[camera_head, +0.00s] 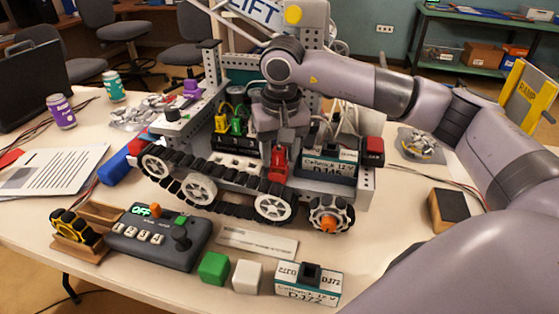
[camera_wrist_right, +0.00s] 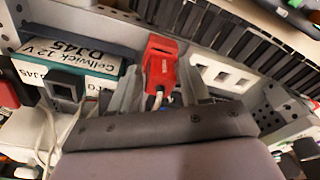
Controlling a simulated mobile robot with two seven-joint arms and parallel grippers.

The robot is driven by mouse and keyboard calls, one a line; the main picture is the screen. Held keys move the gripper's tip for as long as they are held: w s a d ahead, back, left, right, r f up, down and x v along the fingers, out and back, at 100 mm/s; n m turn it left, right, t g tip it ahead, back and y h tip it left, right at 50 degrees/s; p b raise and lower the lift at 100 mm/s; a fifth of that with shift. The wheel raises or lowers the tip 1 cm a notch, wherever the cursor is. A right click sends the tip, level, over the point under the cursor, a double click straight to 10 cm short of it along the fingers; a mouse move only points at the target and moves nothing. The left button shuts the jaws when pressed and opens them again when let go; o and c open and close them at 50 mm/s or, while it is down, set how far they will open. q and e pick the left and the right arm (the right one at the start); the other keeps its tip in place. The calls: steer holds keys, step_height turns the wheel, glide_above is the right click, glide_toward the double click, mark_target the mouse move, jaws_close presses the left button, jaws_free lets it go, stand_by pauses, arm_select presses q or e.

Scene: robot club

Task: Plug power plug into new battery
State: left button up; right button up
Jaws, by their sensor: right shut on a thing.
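The red power plug (camera_head: 278,165) is held by my right gripper (camera_head: 279,145), just left of a battery labelled DJ45 (camera_head: 329,165) in the tracked robot's chassis (camera_head: 215,180). In the right wrist view the red plug (camera_wrist_right: 162,60) sits between the two fingers of my right gripper (camera_wrist_right: 161,88), with a pale cable running from it. That battery (camera_wrist_right: 75,52) lies left of the plug there, apart from it, with a dark square connector block (camera_wrist_right: 66,88). A second battery, labelled DJ72 (camera_head: 307,284), stands on the table at the front. My left gripper is not in view.
A control box (camera_head: 158,237) reading OFF, a green cube (camera_head: 213,267) and a white cube (camera_head: 247,276) stand along the table's front. A red block (camera_head: 373,151) is on the chassis's right end. My right arm covers much of the right side.

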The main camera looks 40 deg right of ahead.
mark_target(279, 148)
steer(key=shift+r+p, duration=0.95)
steer(key=shift+r, duration=0.6)
